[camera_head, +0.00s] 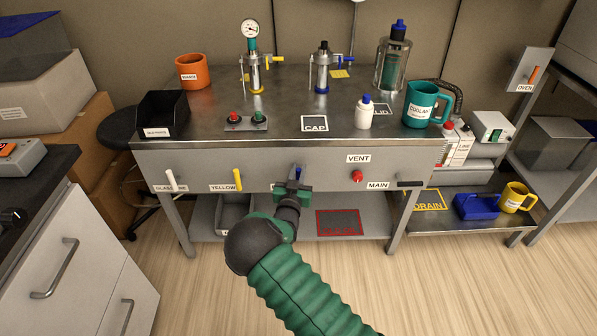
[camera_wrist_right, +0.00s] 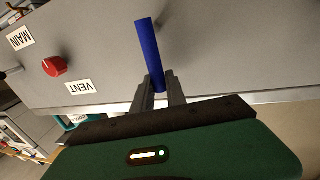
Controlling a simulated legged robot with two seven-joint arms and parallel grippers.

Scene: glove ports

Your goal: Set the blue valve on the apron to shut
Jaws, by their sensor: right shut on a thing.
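The blue valve's lever (camera_head: 298,171) is on the grey front apron (camera_head: 208,164) of the bench, between the yellow lever and the red knob. In the head view my right gripper (camera_head: 293,183) covers most of it. In the right wrist view the blue lever (camera_wrist_right: 148,48) is a straight round bar, and its near end lies between the two fingers of my right gripper (camera_wrist_right: 157,88), which are shut on it. The lever's exact angle on the apron is hard to tell. My left gripper is not in view.
A yellow lever (camera_head: 238,179) and a white lever (camera_head: 170,180) sit on the apron to the left. A red knob (camera_head: 357,176) sits to the right, between the VENT (camera_head: 358,158) and MAIN labels. A shelf with a grey bin (camera_head: 233,217) is below.

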